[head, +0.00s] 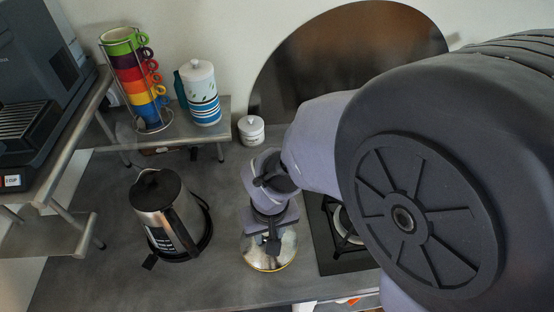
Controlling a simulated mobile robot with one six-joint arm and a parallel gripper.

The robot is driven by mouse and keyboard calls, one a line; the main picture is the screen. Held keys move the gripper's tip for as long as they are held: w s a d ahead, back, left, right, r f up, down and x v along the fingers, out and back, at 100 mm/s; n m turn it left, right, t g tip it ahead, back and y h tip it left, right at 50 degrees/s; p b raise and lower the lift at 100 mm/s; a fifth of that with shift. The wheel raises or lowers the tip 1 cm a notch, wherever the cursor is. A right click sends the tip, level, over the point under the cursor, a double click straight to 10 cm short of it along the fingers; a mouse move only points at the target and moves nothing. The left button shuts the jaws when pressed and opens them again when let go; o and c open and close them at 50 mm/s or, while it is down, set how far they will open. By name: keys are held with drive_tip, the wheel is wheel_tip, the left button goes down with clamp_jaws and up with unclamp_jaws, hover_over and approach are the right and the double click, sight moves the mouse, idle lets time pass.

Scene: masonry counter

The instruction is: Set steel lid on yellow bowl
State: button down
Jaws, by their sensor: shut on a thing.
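The shiny steel lid (284,247) is in the middle of the head view, at the front of the grey counter. My gripper (271,240) points down over it and is shut at the dark knob on its top. The gripper hides the back part of the lid. A thin yellow edge, the rim of the yellow bowl (268,270), shows along the lid's near side. The rest of the bowl is hidden under the lid. I cannot tell whether the lid rests on the rim or is held just above it.
A steel kettle (154,196) stands left of the lid. A stove (328,256) is close on the right, partly behind my arm. Behind are a small white jar (251,131), a canister (202,92) and a rack of coloured cups (137,68). Bare counter lies between kettle and lid.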

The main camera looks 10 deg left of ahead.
drive_tip(key=shift+f, duration=0.1)
drive_tip(key=c, duration=0.9)
unclamp_jaws()
drive_tip(key=shift+o, duration=0.2)
wheel_tip(320, 180, up, 6)
drive_tip(key=p, duration=0.4)
drive_tip(key=shift+p, duration=0.35)
